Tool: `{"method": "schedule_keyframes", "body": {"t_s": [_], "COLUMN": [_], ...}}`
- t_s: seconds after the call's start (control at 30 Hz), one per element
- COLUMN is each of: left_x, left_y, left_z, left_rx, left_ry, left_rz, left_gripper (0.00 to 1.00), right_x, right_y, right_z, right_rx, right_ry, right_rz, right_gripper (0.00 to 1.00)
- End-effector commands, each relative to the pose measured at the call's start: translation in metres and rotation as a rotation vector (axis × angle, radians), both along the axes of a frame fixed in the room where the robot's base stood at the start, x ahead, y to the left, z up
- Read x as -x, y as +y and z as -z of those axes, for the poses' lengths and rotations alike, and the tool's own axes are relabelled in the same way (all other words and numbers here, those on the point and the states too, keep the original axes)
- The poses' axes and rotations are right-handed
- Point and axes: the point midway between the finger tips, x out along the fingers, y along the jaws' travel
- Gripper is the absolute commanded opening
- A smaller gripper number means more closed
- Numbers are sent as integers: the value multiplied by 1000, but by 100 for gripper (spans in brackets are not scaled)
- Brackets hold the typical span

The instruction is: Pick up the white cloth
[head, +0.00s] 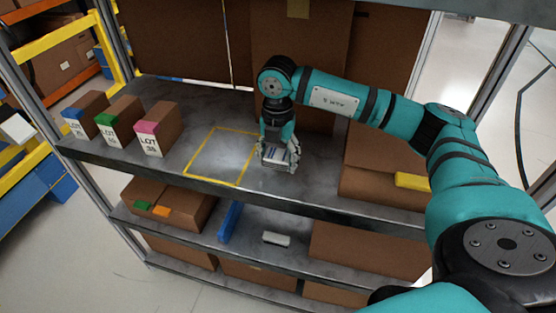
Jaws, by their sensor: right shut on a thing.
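My right gripper (278,157) is over the upper shelf, just right of a yellow-outlined square. It points down and is shut on a small whitish thing with a dark bluish band (274,154). The fingers hide part of this thing, and I cannot tell whether it is cloth. A small pale, whitish item (276,239) lies on the lower shelf, below and apart from the gripper; it is too small to tell if it is cloth. My left gripper is not in view.
The yellow-outlined square (192,171) on the upper shelf is empty. Several boxes with coloured labels (120,122) stand at left. A large brown carton (375,186) with a yellow item (412,181) is at right. A blue item (229,222) lies on the lower shelf.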

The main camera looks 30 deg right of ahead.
Motion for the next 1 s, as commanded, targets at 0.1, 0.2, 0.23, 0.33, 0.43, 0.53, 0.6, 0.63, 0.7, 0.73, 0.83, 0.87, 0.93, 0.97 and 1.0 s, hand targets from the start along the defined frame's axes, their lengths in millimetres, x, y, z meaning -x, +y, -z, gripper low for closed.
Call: {"method": "schedule_keyframes", "body": {"t_s": [0.1, 0.2, 0.23, 0.33, 0.43, 0.53, 0.6, 0.63, 0.7, 0.73, 0.83, 0.87, 0.93, 0.97, 1.0], "left_x": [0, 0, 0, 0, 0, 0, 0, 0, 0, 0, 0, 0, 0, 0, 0], "left_y": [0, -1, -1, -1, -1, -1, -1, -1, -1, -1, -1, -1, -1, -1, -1], "left_z": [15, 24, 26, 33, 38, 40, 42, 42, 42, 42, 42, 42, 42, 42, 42], "left_rx": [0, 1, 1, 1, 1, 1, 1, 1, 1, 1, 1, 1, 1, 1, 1], "left_ry": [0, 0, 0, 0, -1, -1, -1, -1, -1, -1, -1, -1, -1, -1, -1], "left_rz": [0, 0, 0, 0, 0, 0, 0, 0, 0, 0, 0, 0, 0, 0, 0], "left_gripper": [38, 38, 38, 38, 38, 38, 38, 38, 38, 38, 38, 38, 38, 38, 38], "right_x": [25, 48, 54, 75, 91, 102, 108, 109, 112, 112, 113, 114, 113, 113, 113], "right_y": [16, 32, 37, 51, 62, 70, 74, 75, 76, 77, 77, 77, 77, 77, 77], "right_z": [2, -1, -2, -5, -8, -10, -12, -12, -13, -13, -14, -14, -14, -14, -14], "right_rx": [1, 0, 0, 1, 0, -1, -1, -1, 1, 1, 1, 1, 1, 1, 1], "right_ry": [-3, -4, -4, -3, -4, -2, -2, -2, -2, -2, -2, -2, -2, -2, -2], "right_rz": [-5, -6, -5, -5, -3, -2, -1, 0, 2, 2, 2, 2, 2, 2, 2], "right_gripper": [32, 32, 32, 32, 32, 32, 32, 32, 32, 32, 32, 32, 32, 32, 32]}}
